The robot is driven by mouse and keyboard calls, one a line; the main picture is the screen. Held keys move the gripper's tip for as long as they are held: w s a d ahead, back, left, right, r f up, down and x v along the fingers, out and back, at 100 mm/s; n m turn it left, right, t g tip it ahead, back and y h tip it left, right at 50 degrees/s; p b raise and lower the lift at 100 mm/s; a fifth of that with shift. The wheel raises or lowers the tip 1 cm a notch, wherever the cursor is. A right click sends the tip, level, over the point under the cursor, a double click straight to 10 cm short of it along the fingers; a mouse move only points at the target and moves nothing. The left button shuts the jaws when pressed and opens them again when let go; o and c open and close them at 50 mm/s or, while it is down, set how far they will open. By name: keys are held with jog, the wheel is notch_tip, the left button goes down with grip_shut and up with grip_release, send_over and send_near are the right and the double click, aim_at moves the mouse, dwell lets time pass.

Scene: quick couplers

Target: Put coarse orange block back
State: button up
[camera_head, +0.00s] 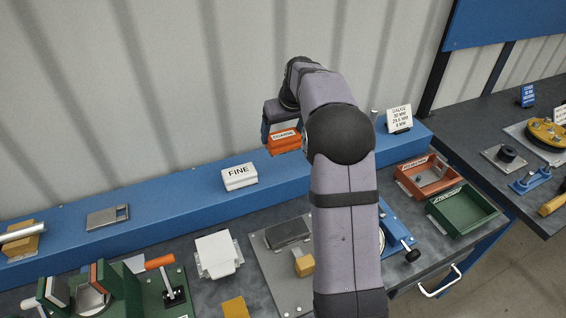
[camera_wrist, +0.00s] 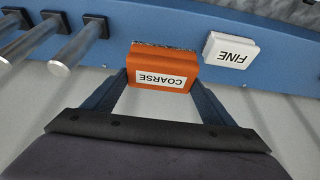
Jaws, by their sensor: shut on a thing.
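The orange block labelled COARSE (camera_head: 284,141) is held near the blue shelf (camera_head: 190,197), left of my arm in the head view. In the wrist view the coarse orange block (camera_wrist: 163,70) sits between the two fingers of my gripper (camera_wrist: 163,82), its label upside down and a dark rough layer along its far edge. My gripper is shut on it. The white FINE block (camera_head: 239,176) rests on the shelf to the left of the held block, and it also shows in the wrist view (camera_wrist: 230,50). Whether the orange block touches the shelf, I cannot tell.
A gauge card (camera_head: 399,118) stands on the shelf right of my arm. Metal pegs (camera_wrist: 75,48) show in the wrist view. A red tray (camera_head: 430,176) and a green tray (camera_head: 463,210) sit at right. A white block (camera_head: 217,254) and an orange-handled clamp (camera_head: 160,263) stand in front.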

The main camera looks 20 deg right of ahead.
aim_at(287, 142)
jog(key=shift+f+p, duration=1.45)
jog(key=shift+f, duration=3.05)
jog(key=shift+f, duration=0.2)
jog(key=o, duration=1.2)
jog(key=shift+c, duration=0.2)
jog(key=shift+r, duration=0.15)
jog(key=shift+s+r, duration=0.1)
jog(key=shift+r, duration=0.35)
jog(key=b+v, duration=0.3)
jog(key=v, duration=0.8)
jog(key=shift+s+r+b, duration=0.1)
jog(key=shift+b, duration=0.25)
